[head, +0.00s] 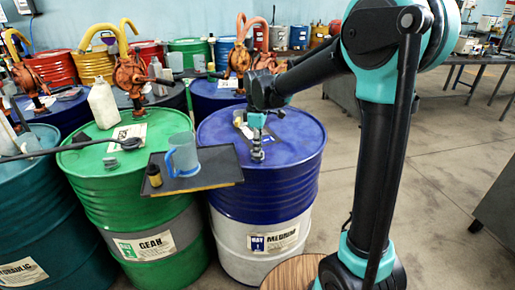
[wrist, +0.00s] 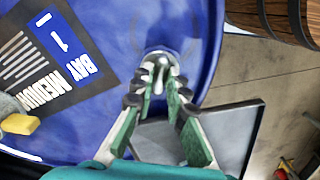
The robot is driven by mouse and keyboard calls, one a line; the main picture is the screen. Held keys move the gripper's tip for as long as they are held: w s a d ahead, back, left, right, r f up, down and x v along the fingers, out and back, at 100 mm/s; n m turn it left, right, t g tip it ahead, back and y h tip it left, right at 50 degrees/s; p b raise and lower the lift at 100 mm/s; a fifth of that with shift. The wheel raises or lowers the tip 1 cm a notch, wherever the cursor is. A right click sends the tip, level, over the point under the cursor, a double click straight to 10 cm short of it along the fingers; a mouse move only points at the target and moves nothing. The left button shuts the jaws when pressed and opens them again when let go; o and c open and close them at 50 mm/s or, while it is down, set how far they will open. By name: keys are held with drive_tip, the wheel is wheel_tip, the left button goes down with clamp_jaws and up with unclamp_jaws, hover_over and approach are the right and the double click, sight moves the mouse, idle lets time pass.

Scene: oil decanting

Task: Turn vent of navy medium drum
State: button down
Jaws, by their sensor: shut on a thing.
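The navy medium drum (head: 285,190) has a blue upper body, a white lower band and a label reading "MEDIUM". Its blue top (wrist: 120,125) fills much of the wrist view. The vent (wrist: 161,61) is a small metallic fitting near the drum's rim. My gripper (head: 257,154) points down at the drum top, and its green-padded fingers (wrist: 160,84) are shut on the vent, one on each side. The fingers and the blur hide most of the vent, so its angle cannot be told.
A dark tray (head: 225,183) with a blue jug (head: 182,154) and a small bottle (head: 154,175) juts out beside the gripper. A green gear drum (head: 140,215) stands to the left. A wooden barrel (wrist: 270,18) is close by. Open floor lies to the right.

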drive_tip(key=m, duration=0.8)
drive_tip(key=shift+m, duration=0.4)
drive_tip(key=m, duration=0.3)
drive_tip(key=shift+m, duration=0.3)
drive_tip(key=shift+a+m, duration=0.1)
drive_tip(key=shift+m, duration=1.9)
drive_tip(key=c, duration=1.5)
unclamp_jaws()
drive_tip(key=shift+c, duration=0.2)
drive_tip(key=shift+r, duration=0.1)
